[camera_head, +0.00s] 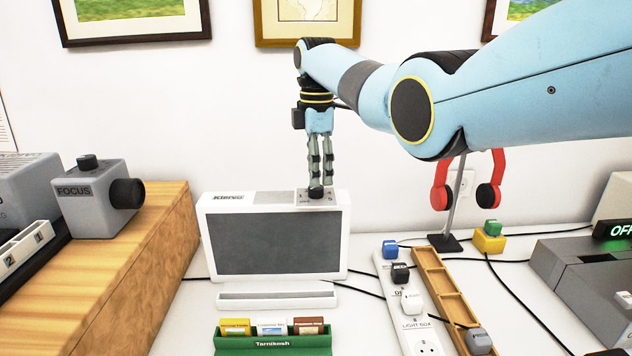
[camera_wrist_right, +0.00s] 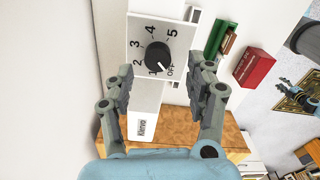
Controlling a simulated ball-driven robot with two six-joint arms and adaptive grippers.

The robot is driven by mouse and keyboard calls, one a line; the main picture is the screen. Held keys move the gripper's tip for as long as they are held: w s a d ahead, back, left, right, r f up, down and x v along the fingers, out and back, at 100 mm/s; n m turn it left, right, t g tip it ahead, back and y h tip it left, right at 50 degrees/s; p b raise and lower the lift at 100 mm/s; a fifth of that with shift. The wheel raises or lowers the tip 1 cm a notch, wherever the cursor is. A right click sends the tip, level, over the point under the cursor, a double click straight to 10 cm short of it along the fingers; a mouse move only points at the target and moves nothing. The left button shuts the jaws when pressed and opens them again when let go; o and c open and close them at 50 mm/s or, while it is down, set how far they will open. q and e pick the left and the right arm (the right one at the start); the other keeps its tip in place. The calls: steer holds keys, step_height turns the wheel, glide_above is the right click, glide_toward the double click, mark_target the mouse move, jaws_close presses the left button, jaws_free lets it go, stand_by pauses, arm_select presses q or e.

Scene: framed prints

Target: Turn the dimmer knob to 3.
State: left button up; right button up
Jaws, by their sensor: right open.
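The dimmer knob (camera_head: 315,191) is a small black knob on the top right of the white Klervo unit (camera_head: 212,235). In the right wrist view the knob (camera_wrist_right: 157,54) sits on a pale dial plate (camera_wrist_right: 183,28) marked OFF and 1 to 5. Its white pointer line is toward OFF. My right gripper (camera_head: 320,182) points straight down just above the knob. In the wrist view its open fingers (camera_wrist_right: 158,78) are on either side below the knob, with nothing between them. I cannot tell whether they touch it.
A green card holder (camera_head: 272,343) stands in front of the unit. A FOCUS box (camera_head: 88,200) stands on a wooden block (camera_head: 150,245) at left. Red headphones (camera_head: 440,190) hang behind right.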

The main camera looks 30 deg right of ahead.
mark_target(316, 191)
steer(key=f, duration=0.3)
steer(key=shift+w, duration=0.3)
steer(key=shift+s+f, duration=0.2)
steer(key=shift+f, duration=0.05)
steer(key=shift+w, duration=0.1)
jaws_close()
arm_select(q)
steer(key=shift+w, duration=0.45)
